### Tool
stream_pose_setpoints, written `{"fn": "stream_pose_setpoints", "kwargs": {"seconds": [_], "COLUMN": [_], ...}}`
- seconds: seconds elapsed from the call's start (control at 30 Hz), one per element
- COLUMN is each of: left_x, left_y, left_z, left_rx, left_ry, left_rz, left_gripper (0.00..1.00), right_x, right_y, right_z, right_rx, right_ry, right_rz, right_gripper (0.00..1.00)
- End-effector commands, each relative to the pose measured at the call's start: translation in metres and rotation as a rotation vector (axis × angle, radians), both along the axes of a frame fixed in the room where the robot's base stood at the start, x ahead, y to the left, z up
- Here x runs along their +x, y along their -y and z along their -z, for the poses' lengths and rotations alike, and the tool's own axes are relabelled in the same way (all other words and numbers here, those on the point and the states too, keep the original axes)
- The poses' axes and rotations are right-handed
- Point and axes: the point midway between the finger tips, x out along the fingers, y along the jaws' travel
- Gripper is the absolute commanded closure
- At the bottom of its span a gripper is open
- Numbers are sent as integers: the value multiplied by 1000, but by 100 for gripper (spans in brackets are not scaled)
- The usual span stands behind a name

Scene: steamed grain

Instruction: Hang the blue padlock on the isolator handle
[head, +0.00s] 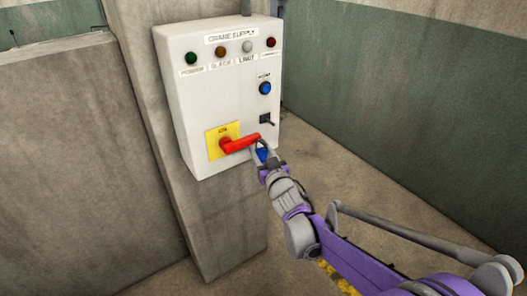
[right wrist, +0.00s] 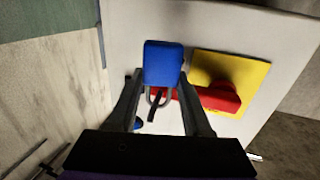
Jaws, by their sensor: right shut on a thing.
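The blue padlock (right wrist: 163,62) is held between the fingers of my right gripper (right wrist: 160,78), which is shut on its body. The padlock's grey shackle (right wrist: 151,98) shows at the end of the red isolator handle (right wrist: 218,96); I cannot tell whether it is around the handle or only beside it. In the head view, the red handle (head: 240,144) points right from its yellow plate (head: 213,154). My right gripper (head: 262,148) is at the handle's free end, with the blue padlock (head: 263,155) partly hidden between its fingers. My left gripper is not in view.
The white control box (head: 190,98) is mounted on a concrete pillar (head: 150,80). A black switch (head: 266,119) and a blue button (head: 265,88) are just above my gripper. Several indicator lamps line the top. Open floor (head: 330,150) lies to the right.

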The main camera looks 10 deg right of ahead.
Motion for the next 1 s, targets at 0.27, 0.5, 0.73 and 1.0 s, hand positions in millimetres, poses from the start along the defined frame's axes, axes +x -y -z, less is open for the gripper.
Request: {"fn": "stream_pose_setpoints", "kwargs": {"seconds": [0.27, 0.5, 0.73, 1.0], "left_x": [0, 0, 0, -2], "left_y": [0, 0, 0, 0], "left_z": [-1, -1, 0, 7], "left_rx": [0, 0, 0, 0], "left_ry": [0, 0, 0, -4], "left_rz": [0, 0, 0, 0], "left_gripper": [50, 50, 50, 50], "right_x": [-1, -1, -2, -40], "right_y": [1, 1, 1, 5], "right_z": [-2, -2, -2, -1], "right_rx": [3, 3, 4, 3], "right_ry": [4, 5, 5, 4], "right_rz": [0, 0, 1, 1], "right_gripper": [44, 16, 16, 16]}}
